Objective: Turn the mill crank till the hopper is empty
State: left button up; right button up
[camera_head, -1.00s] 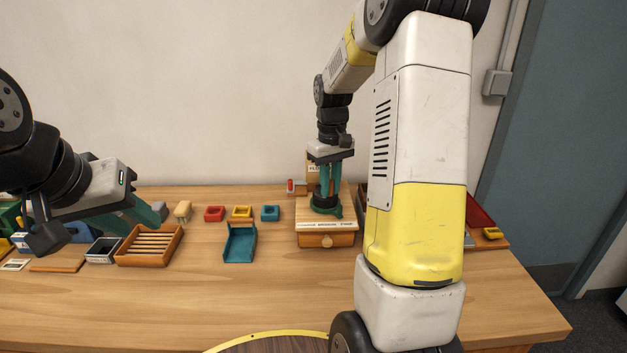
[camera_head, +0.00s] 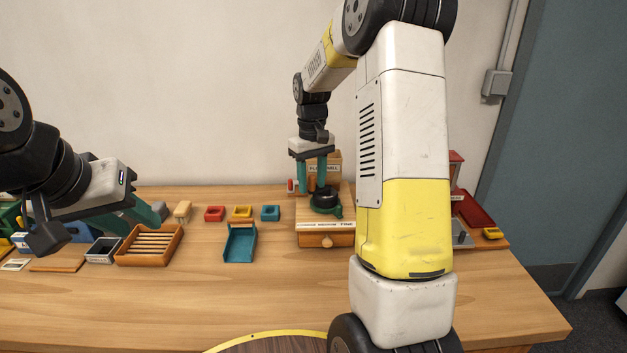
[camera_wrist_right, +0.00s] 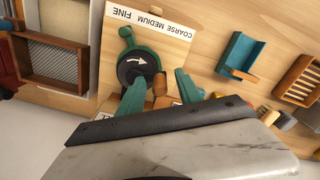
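The wooden mill (camera_head: 327,239) stands at the back of the table, with a drawer in front and a coarse, medium and fine label. Its black round top (camera_head: 325,199) shows a white arrow in the right wrist view (camera_wrist_right: 138,70); a green lever (camera_wrist_right: 127,36) sticks out beside it. My right gripper (camera_head: 312,188) is over the mill top, its teal fingers apart. In the wrist view a brown wooden knob (camera_wrist_right: 161,86) shows between the fingers, with no clear grip. The hopper contents cannot be seen. My left gripper (camera_head: 140,222) hangs at the left, fingers apart and empty.
A mesh-bottomed wooden tray (camera_wrist_right: 52,66) is beside the mill. The front middle of the table is clear.

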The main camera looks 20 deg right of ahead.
jog(key=shift+r, duration=3.75)
grip_shut()
jog(key=shift+s+r, duration=0.1)
jog(key=s+a+r+m+t+y, duration=0.1)
jog(key=s+a+r+t, duration=0.15)
jog(key=s, duration=0.35)
jog(key=s+a+r+t, duration=0.1)
jog(key=s+r, duration=0.3)
jog(key=s, duration=0.2)
jog(key=s+a+f+m+t+y, duration=0.1)
jog(key=s+a+t, duration=0.1)
jog(key=s, duration=1.1)
jog(key=shift+s+a+t, duration=0.35)
jog(key=shift+a, duration=0.15)
